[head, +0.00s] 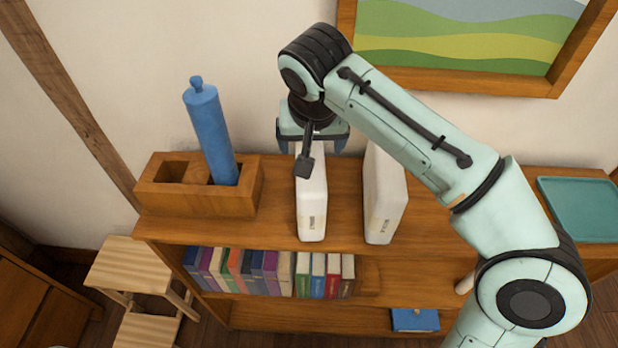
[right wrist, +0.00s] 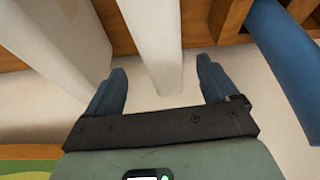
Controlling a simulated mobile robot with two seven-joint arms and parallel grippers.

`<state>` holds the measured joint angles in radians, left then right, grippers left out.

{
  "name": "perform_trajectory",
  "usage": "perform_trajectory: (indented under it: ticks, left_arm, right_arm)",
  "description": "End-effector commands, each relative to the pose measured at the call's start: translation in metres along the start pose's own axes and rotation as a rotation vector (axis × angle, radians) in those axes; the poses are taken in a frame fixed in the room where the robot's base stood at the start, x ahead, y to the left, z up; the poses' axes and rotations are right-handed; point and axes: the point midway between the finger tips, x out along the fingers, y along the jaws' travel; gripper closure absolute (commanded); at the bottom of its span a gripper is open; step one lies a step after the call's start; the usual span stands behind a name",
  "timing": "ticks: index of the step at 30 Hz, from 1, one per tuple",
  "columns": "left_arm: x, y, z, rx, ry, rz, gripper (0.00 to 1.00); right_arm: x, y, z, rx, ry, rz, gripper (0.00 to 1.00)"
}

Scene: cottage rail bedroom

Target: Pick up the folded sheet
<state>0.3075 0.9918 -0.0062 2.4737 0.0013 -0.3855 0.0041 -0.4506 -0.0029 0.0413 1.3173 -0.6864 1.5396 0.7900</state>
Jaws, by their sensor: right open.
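Two white, upright, slab-like bundles with small labels stand apart on the wooden shelf top (head: 270,226). I take them for folded sheets, but I cannot read the labels. My right gripper (head: 312,148) is open above the back of the left bundle (head: 312,212). In the right wrist view, this bundle (right wrist: 156,35) lies between the open blue fingers of the gripper (right wrist: 160,66), with a gap on both sides. The right bundle (head: 384,200) is outside the fingers; it also shows at left in the wrist view (right wrist: 68,40). My left gripper is out of view.
A wooden box with compartments (head: 195,203) holds a tall blue cylinder (head: 210,135) left of the bundles. A teal tray (head: 580,208) lies at right. A framed picture (head: 460,50) hangs behind; a stool (head: 130,265) stands at left.

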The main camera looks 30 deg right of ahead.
Motion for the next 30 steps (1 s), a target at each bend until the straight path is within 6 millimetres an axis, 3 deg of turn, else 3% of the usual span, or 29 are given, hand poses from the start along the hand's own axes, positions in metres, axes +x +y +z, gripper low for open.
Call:
perform_trajectory:
  ticks: [8, 17, 26, 30]
  left_arm:
    - [0.005, -0.002, 0.000, 0.000, -0.001, 0.000, 0.57]
    - [0.013, -0.005, 0.000, -0.001, -0.003, -0.001, 0.57]
    - [0.013, -0.005, 0.000, -0.001, -0.003, -0.001, 0.57]
    - [0.013, -0.005, 0.000, -0.001, -0.003, -0.001, 0.57]
  right_arm:
    - [0.025, 0.000, -0.001, 0.000, -0.002, 0.001, 0.13]
    - [0.066, -0.001, -0.003, -0.002, -0.001, 0.001, 0.13]
    - [0.070, -0.001, -0.004, -0.001, 0.000, -0.001, 0.13]
    - [0.070, -0.001, -0.004, -0.001, 0.000, -0.001, 0.58]
